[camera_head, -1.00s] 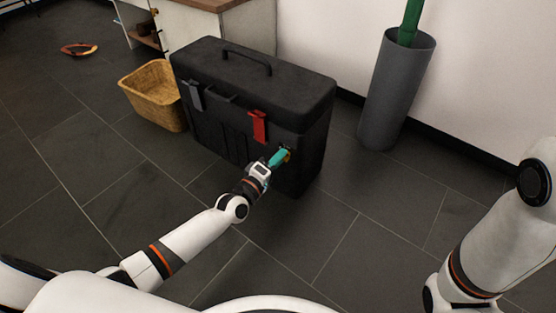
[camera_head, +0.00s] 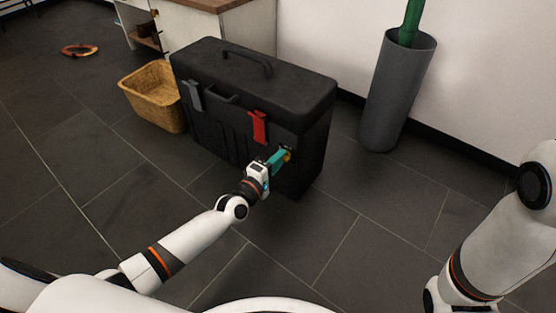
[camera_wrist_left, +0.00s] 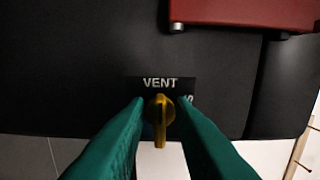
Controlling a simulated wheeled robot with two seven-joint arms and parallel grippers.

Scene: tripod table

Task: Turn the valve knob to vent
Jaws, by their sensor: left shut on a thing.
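The valve knob (camera_wrist_left: 160,112) is yellow and sits on the front of a black toolbox (camera_head: 225,125), near its right end. It also shows small in the head view (camera_head: 288,156). In the left wrist view a "VENT" label (camera_wrist_left: 160,83) lies just above the knob, and the knob's bar points down, away from that word. Another label to the right is mostly hidden by a finger. My left gripper (camera_head: 281,158) is shut on the knob, with one teal finger on each side of it (camera_wrist_left: 161,106). My right gripper is out of view.
A red latch (camera_head: 258,127) is just above and left of the knob. A wicker basket (camera_head: 152,95) stands left of the toolbox, and a tall grey bin (camera_head: 394,95) stands to the right. The tiled floor in front is clear.

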